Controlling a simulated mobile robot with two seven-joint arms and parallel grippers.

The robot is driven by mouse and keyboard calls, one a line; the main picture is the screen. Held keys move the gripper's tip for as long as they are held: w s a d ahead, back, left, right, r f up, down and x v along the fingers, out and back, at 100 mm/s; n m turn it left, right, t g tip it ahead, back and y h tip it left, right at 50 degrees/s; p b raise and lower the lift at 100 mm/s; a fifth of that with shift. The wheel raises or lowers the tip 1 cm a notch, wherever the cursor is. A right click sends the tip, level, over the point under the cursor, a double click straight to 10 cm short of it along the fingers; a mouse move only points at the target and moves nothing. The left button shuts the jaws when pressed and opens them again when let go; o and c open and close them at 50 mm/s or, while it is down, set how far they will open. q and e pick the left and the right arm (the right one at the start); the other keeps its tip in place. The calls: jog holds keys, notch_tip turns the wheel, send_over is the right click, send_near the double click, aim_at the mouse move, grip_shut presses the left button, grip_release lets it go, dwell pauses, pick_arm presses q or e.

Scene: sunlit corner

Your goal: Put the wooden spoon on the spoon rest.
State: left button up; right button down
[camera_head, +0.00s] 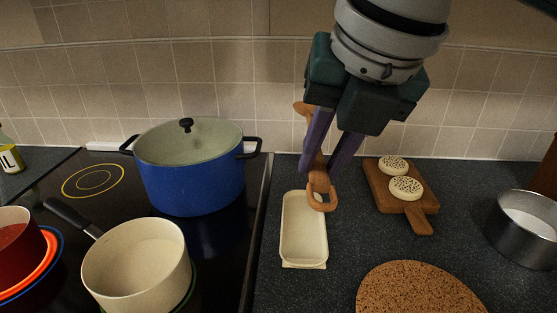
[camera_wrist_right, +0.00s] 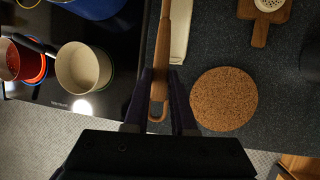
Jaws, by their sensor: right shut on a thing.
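The wooden spoon (camera_head: 320,187) is held in my right gripper (camera_head: 330,172), with the fingers shut on it. Its looped end hangs low and its other end (camera_head: 302,108) shows behind the fingers. In the right wrist view the spoon (camera_wrist_right: 161,60) runs between the fingertips (camera_wrist_right: 161,85). The spoon rest (camera_head: 304,230), a cream oblong tray, lies empty on the dark counter, just below and left of the spoon in the head view. Part of it (camera_wrist_right: 180,32) shows beside the spoon in the right wrist view. My left gripper is not in view.
A blue pot (camera_head: 195,180) with a glass lid, a cream saucepan (camera_head: 135,270) and a red pot (camera_head: 15,250) stand on the hob at left. A wooden board (camera_head: 418,218) with two crumpets, a cork mat (camera_head: 415,290) and a metal tin (camera_head: 525,230) are at right.

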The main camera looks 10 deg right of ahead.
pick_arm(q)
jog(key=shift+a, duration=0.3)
pick_arm(e)
jog(key=shift+a, duration=0.15)
notch_tip(320, 180, down, 15)
jog(key=shift+f+b, duration=0.2)
jog(key=shift+b, duration=0.55)
notch_tip(320, 180, down, 4)
jog(key=shift+f, duration=0.1)
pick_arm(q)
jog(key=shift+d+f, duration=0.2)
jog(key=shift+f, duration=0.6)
pick_arm(e)
jog(key=shift+f, duration=0.1)
jog(key=c, duration=1.2)
grip_release()
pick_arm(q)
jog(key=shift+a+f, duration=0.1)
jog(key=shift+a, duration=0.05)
pick_arm(e)
jog(key=o, duration=0.5)
jog(key=shift+c, duration=0.2)
